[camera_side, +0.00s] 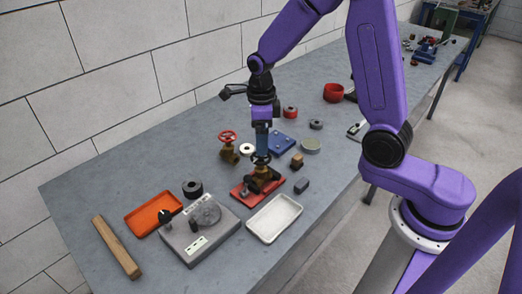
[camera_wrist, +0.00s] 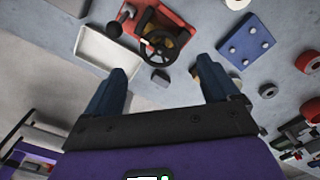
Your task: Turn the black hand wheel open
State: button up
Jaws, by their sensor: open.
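The black hand wheel (camera_side: 261,159) sits on top of a brass valve (camera_side: 263,175), which is fixed to a red base plate (camera_side: 239,190) on the bench. In the wrist view the spoked wheel (camera_wrist: 157,40) shows from above, beyond the fingertips, near the top middle. My gripper (camera_side: 262,153) points down just above the wheel; in the side view the fingers hide part of it. In the wrist view my gripper (camera_wrist: 164,68) is open, its two blue fingers wide apart with nothing between them. I cannot tell whether a finger touches the wheel.
A white tray (camera_side: 272,236), a grey block (camera_side: 301,185) and a brown block (camera_side: 297,160) lie close by. A red-wheeled valve (camera_side: 228,141) and a blue plate (camera_side: 281,143) stand behind. A grey device (camera_side: 198,246) and an orange tray (camera_side: 143,220) are at left.

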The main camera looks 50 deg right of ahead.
aim_at(261, 158)
jog(key=shift+f, duration=2.8)
jog(key=c, duration=1.1)
